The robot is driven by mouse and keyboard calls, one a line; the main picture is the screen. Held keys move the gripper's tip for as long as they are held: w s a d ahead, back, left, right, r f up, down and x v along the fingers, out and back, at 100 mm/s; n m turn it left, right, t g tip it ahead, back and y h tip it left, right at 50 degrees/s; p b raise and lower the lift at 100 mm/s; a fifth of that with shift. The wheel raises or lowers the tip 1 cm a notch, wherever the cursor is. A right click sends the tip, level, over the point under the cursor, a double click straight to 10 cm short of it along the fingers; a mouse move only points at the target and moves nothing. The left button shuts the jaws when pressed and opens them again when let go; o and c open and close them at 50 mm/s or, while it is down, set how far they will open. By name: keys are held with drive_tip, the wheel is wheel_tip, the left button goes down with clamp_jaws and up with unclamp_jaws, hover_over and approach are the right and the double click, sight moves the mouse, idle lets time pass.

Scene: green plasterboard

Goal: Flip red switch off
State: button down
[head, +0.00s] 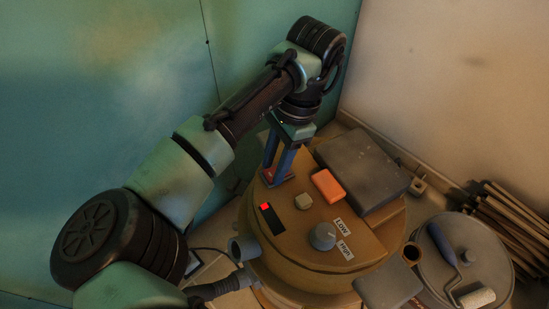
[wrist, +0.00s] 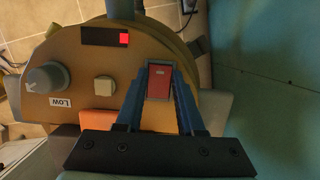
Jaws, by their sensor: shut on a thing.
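The red switch (wrist: 159,82) is a small rectangular rocker with a light mark, set in the brown top of a round machine (head: 310,262). In the wrist view it sits between the two blue fingers of my gripper (wrist: 161,72). The fingers are closed in on its two sides. In the head view my gripper (head: 276,182) points down onto the machine's far left part, and the fingers hide most of the switch. I cannot tell which way the rocker is tipped.
The machine top also has a lit red indicator (head: 265,206), a square beige button (head: 303,202), an orange block (head: 327,186), a grey knob (head: 322,236) and a dark box (head: 362,170). A green wall (head: 120,90) stands close behind.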

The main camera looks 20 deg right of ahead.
drive_tip(key=c, duration=0.5)
unclamp_jaws()
drive_tip(key=p+v, duration=0.6)
drive_tip(key=v, duration=0.7)
drive_tip(key=shift+p, duration=0.4)
